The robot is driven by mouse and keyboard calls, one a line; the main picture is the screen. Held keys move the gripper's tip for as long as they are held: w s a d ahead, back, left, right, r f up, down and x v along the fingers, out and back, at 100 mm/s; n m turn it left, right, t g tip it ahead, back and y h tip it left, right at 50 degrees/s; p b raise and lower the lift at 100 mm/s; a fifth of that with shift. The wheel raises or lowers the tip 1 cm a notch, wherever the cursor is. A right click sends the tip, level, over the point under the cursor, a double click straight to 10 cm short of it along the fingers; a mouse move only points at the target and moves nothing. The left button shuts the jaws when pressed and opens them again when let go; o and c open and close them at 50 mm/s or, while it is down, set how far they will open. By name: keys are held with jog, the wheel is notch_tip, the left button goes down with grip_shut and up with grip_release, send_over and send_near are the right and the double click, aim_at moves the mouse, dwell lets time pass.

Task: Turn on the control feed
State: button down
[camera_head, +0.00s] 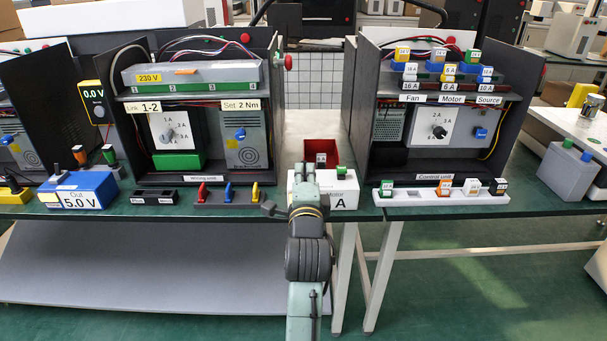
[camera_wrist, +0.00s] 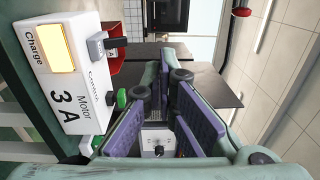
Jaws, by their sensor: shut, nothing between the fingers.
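The white box (camera_head: 350,188) stands at the front bench edge, partly hidden by my arm. In the wrist view this box (camera_wrist: 62,70) reads "Charge", "Control" and "Motor 3 A", with a lit yellow panel (camera_wrist: 48,48). A dark grey lever (camera_wrist: 97,45) stands out beside "Charge", and a green-ended lever (camera_wrist: 119,99) beside "Control". The control unit (camera_head: 437,184) is at right, with a dial (camera_head: 439,131) and a blue switch (camera_head: 480,133). My gripper (camera_head: 309,170) is shut and empty, in front of the box; its fingers also show in the wrist view (camera_wrist: 168,72).
A red bin (camera_head: 321,150) sits behind the white box. The wiring unit (camera_head: 205,179) stands left, with coloured connectors (camera_head: 228,193) before it. A white strip (camera_head: 410,197) with several labelled blocks lies before the control unit.

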jog(key=shift+s+r, duration=0.45)
jog(key=shift+s, duration=0.45)
jog(key=shift+s+r, duration=0.45)
jog(key=shift+s, duration=0.4)
